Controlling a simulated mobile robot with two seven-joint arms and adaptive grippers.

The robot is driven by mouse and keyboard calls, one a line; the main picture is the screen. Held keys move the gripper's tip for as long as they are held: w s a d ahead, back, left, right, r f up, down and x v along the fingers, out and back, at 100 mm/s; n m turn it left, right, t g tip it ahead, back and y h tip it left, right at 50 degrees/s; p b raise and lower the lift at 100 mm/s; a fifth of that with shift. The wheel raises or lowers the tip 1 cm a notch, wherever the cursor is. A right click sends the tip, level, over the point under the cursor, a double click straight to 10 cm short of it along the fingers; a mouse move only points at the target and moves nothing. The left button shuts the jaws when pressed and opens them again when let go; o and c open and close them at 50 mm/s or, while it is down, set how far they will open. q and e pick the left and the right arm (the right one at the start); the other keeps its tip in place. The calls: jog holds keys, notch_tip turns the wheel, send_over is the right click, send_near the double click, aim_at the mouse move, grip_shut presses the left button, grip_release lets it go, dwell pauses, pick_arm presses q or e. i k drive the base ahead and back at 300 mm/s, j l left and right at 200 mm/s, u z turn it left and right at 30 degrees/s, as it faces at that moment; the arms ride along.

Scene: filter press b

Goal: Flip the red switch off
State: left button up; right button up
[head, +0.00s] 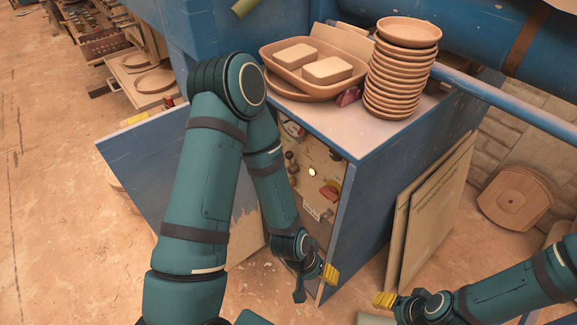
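The red switch (328,192) appears as a small red-orange part on the control panel (316,228) inside the blue cabinet; its lever position is too small to tell. My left arm hangs in front of the cabinet and hides the panel's left side. My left gripper (314,284) is below the switch, near the cabinet's lower front corner, with its fingers spread and nothing between them. My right gripper (403,296) is at the lower right, well away from the switch, right of the cabinet. Its fingers look spread and empty.
The blue cabinet door (165,160) stands open to the left. On the cabinet top are a tray (277,62) with two blocks and a stack of clay saucers (402,75). Boards (437,210) lean on the cabinet's right side. A blue pipe (510,103) runs behind.

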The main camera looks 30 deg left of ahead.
aim_at(331, 194)
jog(key=j+u, duration=0.4)
jog(key=j, duration=1)
jog(key=i+l, duration=0.35)
jog(key=i, duration=0.1)
